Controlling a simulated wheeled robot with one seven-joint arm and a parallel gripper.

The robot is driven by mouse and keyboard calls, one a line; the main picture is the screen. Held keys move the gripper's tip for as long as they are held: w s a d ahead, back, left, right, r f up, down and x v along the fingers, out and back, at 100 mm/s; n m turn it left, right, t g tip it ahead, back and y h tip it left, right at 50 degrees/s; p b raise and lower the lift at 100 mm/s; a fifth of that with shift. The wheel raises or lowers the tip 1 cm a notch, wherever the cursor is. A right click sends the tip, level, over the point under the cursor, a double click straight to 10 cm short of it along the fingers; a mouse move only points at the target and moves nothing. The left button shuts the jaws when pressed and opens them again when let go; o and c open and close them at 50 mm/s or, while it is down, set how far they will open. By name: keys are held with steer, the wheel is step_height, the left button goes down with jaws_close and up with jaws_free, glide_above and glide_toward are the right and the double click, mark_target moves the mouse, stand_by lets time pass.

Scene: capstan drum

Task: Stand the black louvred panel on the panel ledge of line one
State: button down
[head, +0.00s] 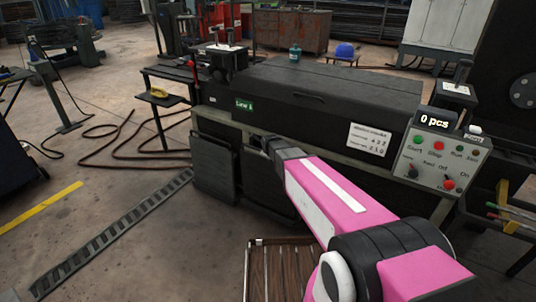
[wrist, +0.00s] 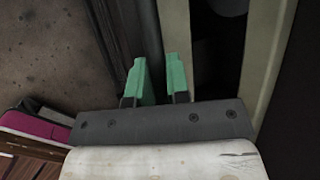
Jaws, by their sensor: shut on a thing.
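My gripper (head: 262,146) reaches to the front of the machine with the green line label (head: 244,104). In the wrist view its green fingertips (wrist: 160,80) are shut on the top edge of a dark panel (wrist: 146,30). In the head view a dark panel (head: 266,182) hangs or stands upright below my gripper, close to the machine's front; my arm hides part of it. I cannot make out louvres or whether its lower edge touches anything. A second dark panel (head: 214,170) stands upright to its left. I cannot clearly make out the ledge.
A brown slatted crate or pallet (head: 290,272) is on the floor below my arm. A control box (head: 442,160) with "0 pcs" above it is at the machine's right. A floor grating (head: 110,236) and brown hose (head: 115,160) lie left.

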steer(key=shift+f, duration=0.3)
stand_by(0.4)
steer(key=c, duration=1)
jaws_free()
steer(key=shift+f, duration=0.1)
steer(key=v, duration=1)
steer(key=shift+s+r, duration=0.2)
steer(key=shift+r, duration=0.15)
steer(key=s+d+f+n+g, duration=0.1)
steer(key=s+d+n+g, duration=0.1)
steer(key=s+d+n, duration=0.3)
steer(key=s+d+f+n+g, duration=0.1)
steer(key=s+d+n+g, duration=0.2)
steer(key=s+n, duration=0.7)
steer(key=s+d+f+n+g, duration=0.2)
steer(key=s+d+n, duration=0.4)
steer(key=s+n, duration=0.1)
steer(key=shift+s+d+n+g+h, duration=0.3)
steer(key=shift+d+n+g, duration=0.1)
steer(key=shift+n, duration=0.3)
